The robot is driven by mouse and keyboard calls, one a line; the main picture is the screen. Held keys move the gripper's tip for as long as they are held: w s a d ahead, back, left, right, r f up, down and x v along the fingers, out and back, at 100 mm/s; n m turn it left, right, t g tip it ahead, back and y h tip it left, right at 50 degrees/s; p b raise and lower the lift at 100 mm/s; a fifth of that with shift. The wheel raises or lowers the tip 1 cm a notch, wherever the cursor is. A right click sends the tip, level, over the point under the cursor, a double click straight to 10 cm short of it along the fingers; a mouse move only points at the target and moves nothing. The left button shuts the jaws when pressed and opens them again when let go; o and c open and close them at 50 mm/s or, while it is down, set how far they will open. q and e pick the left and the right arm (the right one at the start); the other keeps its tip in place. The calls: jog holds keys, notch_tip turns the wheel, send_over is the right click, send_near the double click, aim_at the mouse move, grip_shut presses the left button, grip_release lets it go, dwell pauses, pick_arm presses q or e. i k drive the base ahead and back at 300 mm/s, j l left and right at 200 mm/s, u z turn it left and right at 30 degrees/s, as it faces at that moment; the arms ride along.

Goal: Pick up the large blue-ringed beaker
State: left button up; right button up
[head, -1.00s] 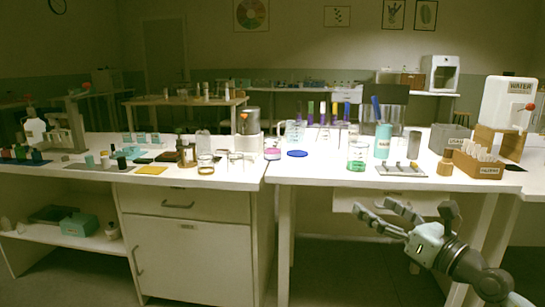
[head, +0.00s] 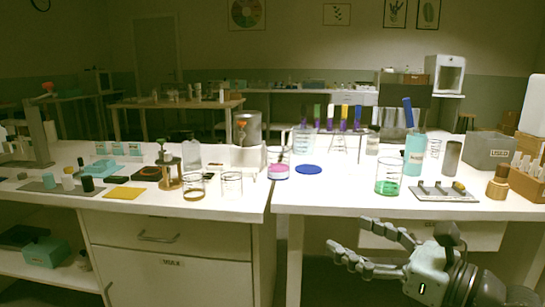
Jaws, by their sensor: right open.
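A tall clear beaker with a blue tint (head: 303,140) stands upright at the back of the right bench, left of the marker rack. It looks like the blue-ringed one, but its ring is too small to make out. My right gripper (head: 349,234) is open and empty at lower right, in front of and below the bench edge, well apart from the beaker. My left gripper is out of view.
A beaker with pink contents (head: 278,170) and a flat blue disc (head: 308,169) lie in front of it. A green-filled beaker (head: 389,178), a teal bottle (head: 413,156) and a grey slotted plate (head: 443,193) stand to the right. The bench's front middle is clear.

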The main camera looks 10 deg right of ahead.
aim_at(278, 157)
jog(key=i, duration=1.25)
